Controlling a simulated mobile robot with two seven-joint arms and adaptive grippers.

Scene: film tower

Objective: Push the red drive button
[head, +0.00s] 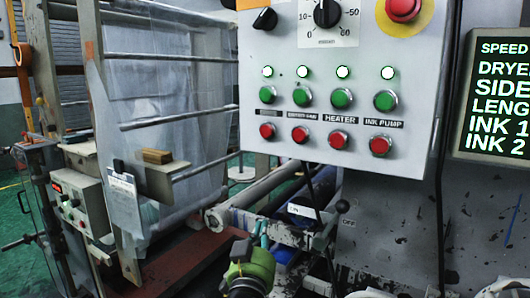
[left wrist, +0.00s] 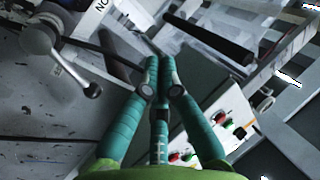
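A light grey control panel (head: 345,80) fills the upper middle of the head view. It has a row of red buttons under a row of green ones. My right gripper is not in view.
A red mushroom button (head: 403,8) and black dials sit above the buttons. A ball-ended lever (head: 342,206) and rollers (head: 265,187) are near my left gripper. A display (head: 497,95) stands right. A box with red and green buttons (left wrist: 215,120) shows in the left wrist view.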

